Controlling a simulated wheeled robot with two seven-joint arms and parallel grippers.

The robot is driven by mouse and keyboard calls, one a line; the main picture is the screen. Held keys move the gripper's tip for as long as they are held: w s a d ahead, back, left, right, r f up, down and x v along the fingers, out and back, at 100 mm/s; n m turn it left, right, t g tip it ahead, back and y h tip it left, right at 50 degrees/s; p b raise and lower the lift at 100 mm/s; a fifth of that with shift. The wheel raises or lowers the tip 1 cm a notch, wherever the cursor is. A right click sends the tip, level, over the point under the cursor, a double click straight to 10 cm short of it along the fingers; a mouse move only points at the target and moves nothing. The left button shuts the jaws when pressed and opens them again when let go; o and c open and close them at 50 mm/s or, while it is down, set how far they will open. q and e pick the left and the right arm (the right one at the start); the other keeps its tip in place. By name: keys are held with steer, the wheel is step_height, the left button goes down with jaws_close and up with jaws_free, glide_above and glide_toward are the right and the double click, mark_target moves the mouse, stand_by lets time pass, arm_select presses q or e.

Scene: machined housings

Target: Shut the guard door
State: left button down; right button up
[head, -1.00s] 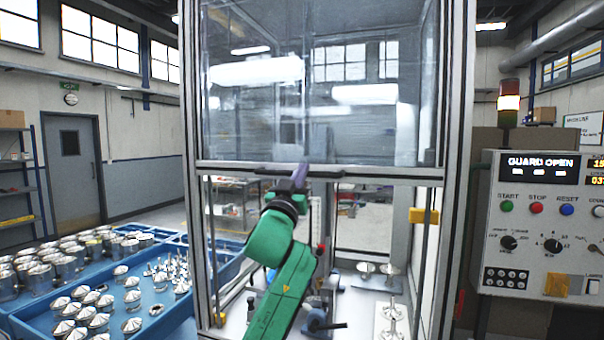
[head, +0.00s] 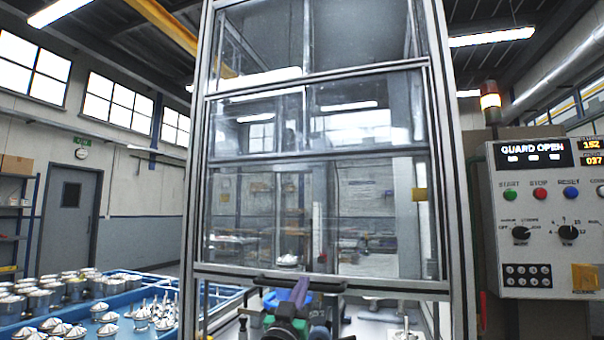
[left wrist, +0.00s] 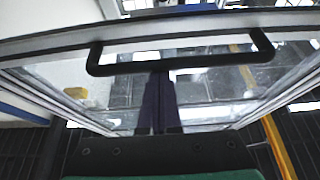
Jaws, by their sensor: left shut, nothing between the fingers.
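The guard door (head: 320,215) is a clear sliding panel in a metal frame. It is partly lowered, with a gap below its bottom rail, and the panel reads GUARD OPEN. Its black handle (head: 330,285) is on the bottom rail and also shows in the left wrist view (left wrist: 200,62). My left gripper (head: 300,290) is shut with nothing between its fingers. Its purple fingers are at the handle, and in the left wrist view (left wrist: 159,85) the tips meet the handle bar or lie just behind it; I cannot tell which. My right gripper is not in view.
The control panel (head: 545,220) with buttons and a signal lamp (head: 490,100) stands to the right. A blue tray (head: 165,325) of metal parts lies at the left. A yellow block (head: 419,194) sits on the right frame post. Inside the enclosure, metal parts show below the door.

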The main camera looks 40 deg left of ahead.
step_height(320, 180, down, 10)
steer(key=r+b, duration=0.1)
steer(key=b, duration=0.6)
arm_select(q)
step_height(320, 180, down, 23)
steer(key=b, duration=0.5)
steer(key=shift+w+b, duration=0.2)
steer(key=shift+b, duration=0.2)
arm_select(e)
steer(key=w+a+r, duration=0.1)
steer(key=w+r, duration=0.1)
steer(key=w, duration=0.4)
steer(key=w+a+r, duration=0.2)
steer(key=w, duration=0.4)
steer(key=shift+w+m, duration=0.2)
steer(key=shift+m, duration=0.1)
arm_select(q)
steer(key=shift+f, duration=0.15)
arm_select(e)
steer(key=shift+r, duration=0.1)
